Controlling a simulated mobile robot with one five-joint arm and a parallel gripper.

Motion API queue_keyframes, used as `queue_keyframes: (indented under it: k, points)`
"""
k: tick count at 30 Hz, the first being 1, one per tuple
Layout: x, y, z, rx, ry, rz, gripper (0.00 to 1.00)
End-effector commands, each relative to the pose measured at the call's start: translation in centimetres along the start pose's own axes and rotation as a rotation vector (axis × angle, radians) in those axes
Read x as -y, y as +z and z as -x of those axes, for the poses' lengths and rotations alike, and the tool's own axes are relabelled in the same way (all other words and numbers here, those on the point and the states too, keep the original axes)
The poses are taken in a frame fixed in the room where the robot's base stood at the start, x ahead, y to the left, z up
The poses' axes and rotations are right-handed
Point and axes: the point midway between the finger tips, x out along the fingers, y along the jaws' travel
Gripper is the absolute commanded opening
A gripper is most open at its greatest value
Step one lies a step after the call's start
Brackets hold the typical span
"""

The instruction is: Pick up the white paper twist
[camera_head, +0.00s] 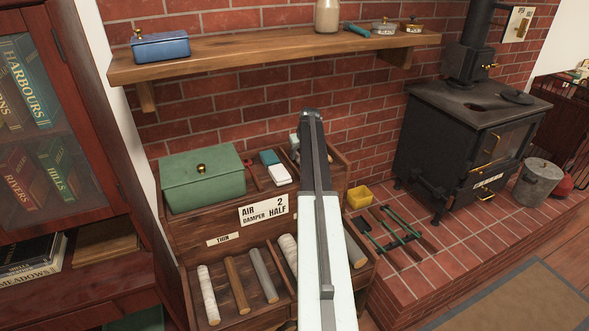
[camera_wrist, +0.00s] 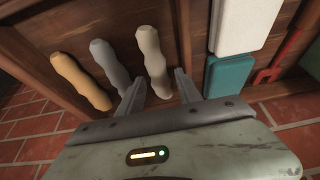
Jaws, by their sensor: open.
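The white paper twist (camera_wrist: 152,60) lies in a wooden compartment in the wrist view, to the right of a grey twist (camera_wrist: 111,65) and a tan twist (camera_wrist: 80,82). My gripper (camera_wrist: 160,88) is open, and the near end of the white twist shows between its two fingertips. I cannot tell whether the fingers touch it. In the head view my gripper (camera_head: 311,116) is over the upper part of the wooden rack, and my arm hides much of that compartment.
A green box (camera_head: 203,178) stands on the rack (camera_head: 190,235). Several rolls lie in the lower tray. A wooden shelf (camera_head: 270,55) runs above; a black stove (camera_head: 470,130) stands right.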

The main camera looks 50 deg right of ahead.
Motion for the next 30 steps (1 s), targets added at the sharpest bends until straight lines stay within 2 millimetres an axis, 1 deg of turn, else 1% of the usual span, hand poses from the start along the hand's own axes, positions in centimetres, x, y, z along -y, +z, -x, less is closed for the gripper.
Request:
queue_keyframes:
  k: [1,3,9,10,11,12,14,15,23,26,30]
  points:
    - [-0.1,0.3,-1.8,0.0,0.0,0.0,0.42]
    - [-0.1,0.2,-2.3,0.0,0.0,0.0,0.42]
    - [-0.1,0.1,-1.9,0.0,0.0,-0.001,0.42]
    - [-0.1,0.1,-1.9,0.0,0.0,-0.001,0.39]
    - [-0.1,0.1,-1.9,0.0,0.0,-0.001,0.31]
    - [-0.1,0.1,-1.9,0.0,0.0,-0.001,0.2]
    - [-0.1,0.1,-1.9,0.0,0.0,-0.002,0.03]
    - [-0.1,0.1,-1.9,0.0,0.0,-0.002,0.0]
    - [-0.1,0.1,-1.8,0.0,0.001,-0.002,0.0]
    - [-0.1,-0.1,-1.3,0.0,0.001,-0.002,0.0]
    - [-0.2,-0.8,0.3,0.0,0.001,-0.003,0.0]
